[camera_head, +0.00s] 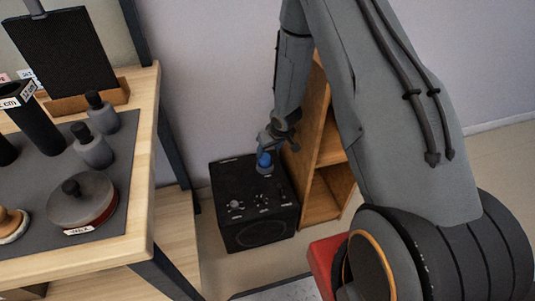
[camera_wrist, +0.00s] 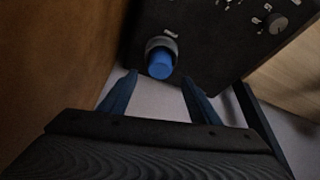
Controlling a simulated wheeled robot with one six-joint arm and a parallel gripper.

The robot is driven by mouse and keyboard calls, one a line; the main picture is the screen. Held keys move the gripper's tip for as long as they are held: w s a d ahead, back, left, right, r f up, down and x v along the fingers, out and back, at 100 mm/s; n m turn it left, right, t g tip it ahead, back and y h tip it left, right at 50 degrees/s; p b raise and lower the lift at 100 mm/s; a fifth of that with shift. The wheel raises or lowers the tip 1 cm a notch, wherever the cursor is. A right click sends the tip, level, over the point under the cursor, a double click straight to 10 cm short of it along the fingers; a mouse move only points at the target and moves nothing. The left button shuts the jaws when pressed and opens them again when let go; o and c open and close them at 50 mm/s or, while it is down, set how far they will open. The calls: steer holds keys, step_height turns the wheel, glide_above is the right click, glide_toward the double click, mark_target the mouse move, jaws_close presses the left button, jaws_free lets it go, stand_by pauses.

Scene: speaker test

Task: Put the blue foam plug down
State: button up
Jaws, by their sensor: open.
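The blue foam plug (camera_head: 264,159) stands on the top face of the black speaker box (camera_head: 237,178), towards its back right. In the wrist view the plug (camera_wrist: 160,64) sits in a grey ring at the edge of the speaker's dark panel (camera_wrist: 205,45). My gripper (camera_head: 269,147) is just above the plug. In the wrist view my gripper (camera_wrist: 159,78) is open, with one finger on each side of the near end of the plug and visible gaps between. Whether the plug is fully seated in the ring I cannot tell.
A wooden shelf unit (camera_head: 321,185) stands close on the right of the speaker. A workbench (camera_head: 143,190) with several bottles and weights is on the left. Knobs (camera_head: 236,204) are on the speaker's top. A red thing (camera_head: 324,262) is at the front.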

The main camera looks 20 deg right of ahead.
steer(key=s+a+r+g+h, duration=0.1)
steer(key=s+r, duration=0.3)
steer(key=r, duration=0.4)
steer(key=s+r+m+p, duration=0.1)
steer(key=s+r, duration=0.3)
steer(key=r, duration=0.5)
steer(key=s+a+r+g+h, duration=0.1)
steer(key=s+r, duration=0.3)
steer(key=r, duration=0.4)
steer(key=s+a+r+g, duration=0.1)
steer(key=s+a+r, duration=0.2)
steer(key=s+r, duration=0.3)
steer(key=s+a+r+g+y, duration=0.1)
steer(key=s+a+r, duration=0.2)
steer(key=s, duration=1.1)
step_height(320, 180, up, 3)
steer(key=shift+s+r, duration=0.1)
steer(key=shift+s, duration=0.25)
